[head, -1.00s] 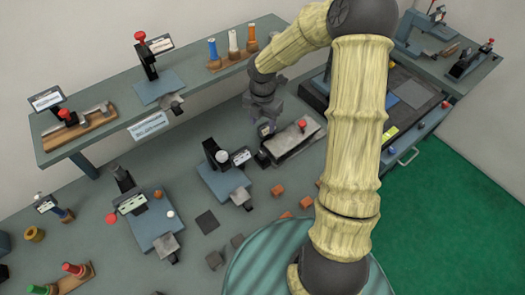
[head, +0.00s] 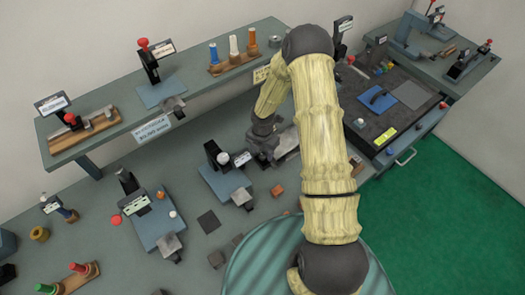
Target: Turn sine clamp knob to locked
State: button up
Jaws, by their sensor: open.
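My gripper (head: 263,148) is the dark end of my arm, low over the main bench, at the left end of a grey block-like fixture (head: 288,140). Its fingers are small and partly hidden, and I see nothing held between them. I cannot tell whether it touches the fixture. The right part of this fixture, where a red knob showed earlier, is now behind my pale yellow arm. No label that I can read marks the sine clamp knob, so I cannot tell which knob it is or how it is turned.
A vise-like device with a white knob (head: 223,158) stands left of my gripper. A raised shelf (head: 115,130) with red-knobbed fixtures runs behind. Several small blocks lie in front. A dark plate (head: 405,92) with a blue block is at right. Green floor (head: 440,190) is clear.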

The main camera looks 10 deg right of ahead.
jog(key=shift+f, duration=0.25)
jog(key=c, duration=1)
jog(key=shift+o, duration=0.2)
